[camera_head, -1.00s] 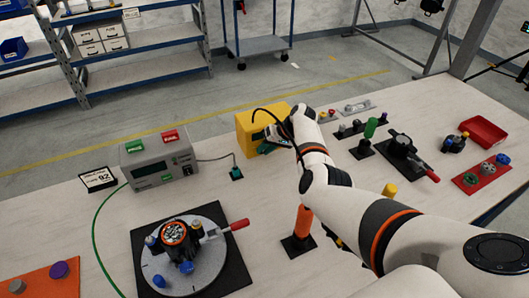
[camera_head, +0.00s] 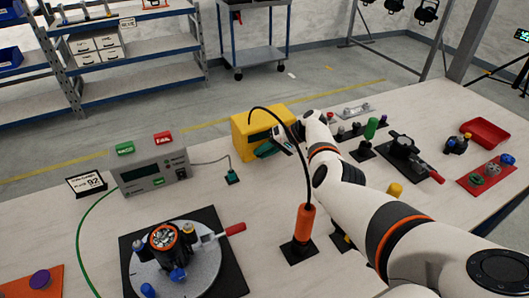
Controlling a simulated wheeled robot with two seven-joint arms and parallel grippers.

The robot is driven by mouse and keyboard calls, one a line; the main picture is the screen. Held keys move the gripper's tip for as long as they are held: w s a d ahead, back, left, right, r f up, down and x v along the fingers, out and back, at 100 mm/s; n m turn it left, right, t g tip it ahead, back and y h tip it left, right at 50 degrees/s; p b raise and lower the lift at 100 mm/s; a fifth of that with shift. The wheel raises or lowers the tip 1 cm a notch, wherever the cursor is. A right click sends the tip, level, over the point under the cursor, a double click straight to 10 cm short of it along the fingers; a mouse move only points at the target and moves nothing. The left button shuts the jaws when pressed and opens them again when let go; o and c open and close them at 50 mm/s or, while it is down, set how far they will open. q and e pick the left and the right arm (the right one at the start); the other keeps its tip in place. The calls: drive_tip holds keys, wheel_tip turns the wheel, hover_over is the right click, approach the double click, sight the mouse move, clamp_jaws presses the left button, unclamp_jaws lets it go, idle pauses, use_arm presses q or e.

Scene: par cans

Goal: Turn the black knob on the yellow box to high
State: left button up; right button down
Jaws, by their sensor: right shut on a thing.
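The yellow box (camera_head: 240,143) stands at the back middle of the table, with a dark panel on its front face. My right gripper (camera_head: 270,147) is at the right part of that face, with its arm coming in from the lower right. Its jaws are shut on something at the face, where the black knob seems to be. The knob is hidden behind the gripper, so its setting cannot be read. A teal part shows at the fingertips. My left gripper is not in view.
A black cable (camera_head: 284,122) arcs from near the box to an orange handle (camera_head: 305,224) beside my right arm. A grey meter (camera_head: 151,170) stands left, and a round fixture (camera_head: 205,275) in front. The table between meter and box holds a small teal plug (camera_head: 232,178).

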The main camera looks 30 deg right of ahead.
drive_tip(key=c, duration=1.2)
unclamp_jaws()
drive_tip(key=shift+c, duration=0.2)
drive_tip(key=p+v, duration=0.1)
drive_tip(key=v, duration=1.1)
drive_tip(key=shift+r, duration=0.1)
